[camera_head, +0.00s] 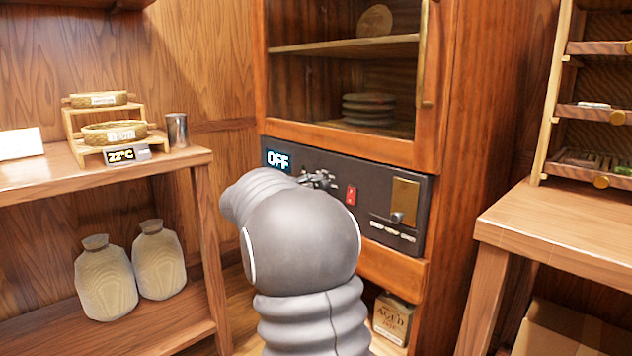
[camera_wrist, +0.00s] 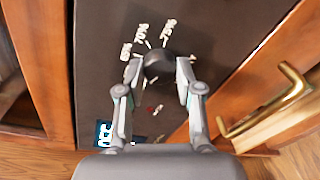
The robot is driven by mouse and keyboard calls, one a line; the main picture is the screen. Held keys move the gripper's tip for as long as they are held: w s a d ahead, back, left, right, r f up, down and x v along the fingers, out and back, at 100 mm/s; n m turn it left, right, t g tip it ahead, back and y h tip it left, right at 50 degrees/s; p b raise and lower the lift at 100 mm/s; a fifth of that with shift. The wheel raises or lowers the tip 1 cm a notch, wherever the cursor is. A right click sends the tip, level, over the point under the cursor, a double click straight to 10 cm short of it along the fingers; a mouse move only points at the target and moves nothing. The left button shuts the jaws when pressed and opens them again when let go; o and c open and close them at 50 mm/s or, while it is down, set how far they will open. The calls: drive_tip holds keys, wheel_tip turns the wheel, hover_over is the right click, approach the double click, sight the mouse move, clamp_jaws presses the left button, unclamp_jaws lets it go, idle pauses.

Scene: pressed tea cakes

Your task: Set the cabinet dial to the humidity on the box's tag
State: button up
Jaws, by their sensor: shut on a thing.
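The cabinet (camera_head: 445,120) has a dark control panel (camera_head: 377,175) with a lit display (camera_head: 278,160) reading OFF. In the wrist view the round dark dial (camera_wrist: 158,64) stands on the panel, with white percent marks around it; two look like 70% and 75%. My gripper (camera_wrist: 160,80) is shut on the dial, one finger on each side. In the head view my gripper (camera_head: 318,180) is at the panel, and my arm hides most of the dial. A box (camera_head: 392,319) printed AGED sits low by the cabinet; no humidity figure on it is legible.
The panel also has a red switch (camera_head: 351,195) and a brass plate (camera_head: 405,192). A brass door handle (camera_wrist: 285,100) stands close beside my gripper in the wrist view. Shelving with jars (camera_head: 105,280) is at left, a wooden table (camera_head: 560,235) at right.

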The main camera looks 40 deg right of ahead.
drive_tip(key=shift+n+p, duration=0.5)
drive_tip(key=shift+n, duration=0.3)
drive_tip(key=o, duration=1.2)
drive_tip(key=shift+c, duration=0.2)
drive_tip(key=shift+a, duration=0.1)
drive_tip(key=s+a+r, duration=0.1)
drive_tip(key=a, duration=1)
drive_tip(key=shift+a, duration=0.35)
